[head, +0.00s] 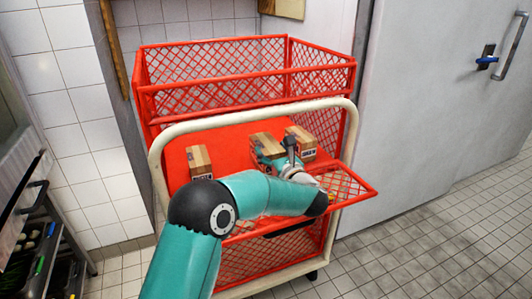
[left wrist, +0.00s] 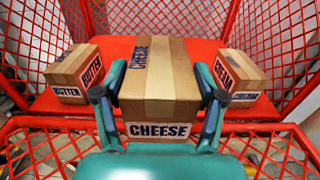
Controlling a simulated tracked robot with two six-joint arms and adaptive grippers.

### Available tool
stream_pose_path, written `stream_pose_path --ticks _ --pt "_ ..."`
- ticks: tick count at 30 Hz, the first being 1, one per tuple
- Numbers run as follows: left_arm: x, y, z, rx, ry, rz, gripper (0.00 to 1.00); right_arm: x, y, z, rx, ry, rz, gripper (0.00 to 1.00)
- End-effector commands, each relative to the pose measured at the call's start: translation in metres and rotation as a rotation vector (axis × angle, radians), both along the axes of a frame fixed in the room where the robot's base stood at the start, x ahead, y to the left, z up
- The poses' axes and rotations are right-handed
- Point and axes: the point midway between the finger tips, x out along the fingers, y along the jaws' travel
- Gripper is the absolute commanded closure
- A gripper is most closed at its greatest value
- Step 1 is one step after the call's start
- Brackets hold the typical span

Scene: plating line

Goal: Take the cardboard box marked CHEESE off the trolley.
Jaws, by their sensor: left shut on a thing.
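The cardboard box marked CHEESE (left wrist: 158,76) is in the middle of the left wrist view, its label facing me. My left gripper (left wrist: 162,97) is shut on it, one finger against each side. In the head view the box (head: 265,141) is partly hidden behind my left gripper (head: 270,163). It is at the red shelf of the trolley (head: 235,108); I cannot tell whether it is lifted. My right gripper is in neither view.
A box marked BUTTER (left wrist: 80,72) stands to the left and one marked CREAM (left wrist: 238,76) to the right, both apart from the cheese box. Red mesh walls surround the shelf, with a lowered mesh flap (head: 345,184) in front. A grey door (head: 430,100) is at the right.

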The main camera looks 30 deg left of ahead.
Motion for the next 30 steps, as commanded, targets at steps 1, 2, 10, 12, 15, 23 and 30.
stream_pose_path --ticks 1,2,10,12,15,23,30 --pt "-0.003 -0.004 0.006 0.002 -0.007 0.0 0.93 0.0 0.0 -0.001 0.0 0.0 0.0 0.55" --pt "-0.004 -0.006 0.007 0.002 -0.005 0.0 0.93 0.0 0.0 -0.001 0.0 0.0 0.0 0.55" --pt "-0.008 -0.01 0.021 0.003 -0.006 0.002 0.93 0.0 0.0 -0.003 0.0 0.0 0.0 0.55" --pt "-0.008 -0.01 0.024 0.002 -0.006 0.001 0.93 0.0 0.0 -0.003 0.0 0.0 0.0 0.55" --pt "-0.008 -0.01 0.027 0.002 -0.006 0.001 0.93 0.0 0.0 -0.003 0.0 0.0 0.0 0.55" --pt "-0.008 -0.009 0.029 0.001 -0.005 0.001 0.93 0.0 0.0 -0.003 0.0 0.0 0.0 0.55" --pt "-0.011 -0.014 0.027 0.002 -0.006 0.001 0.93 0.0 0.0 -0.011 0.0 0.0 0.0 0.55"
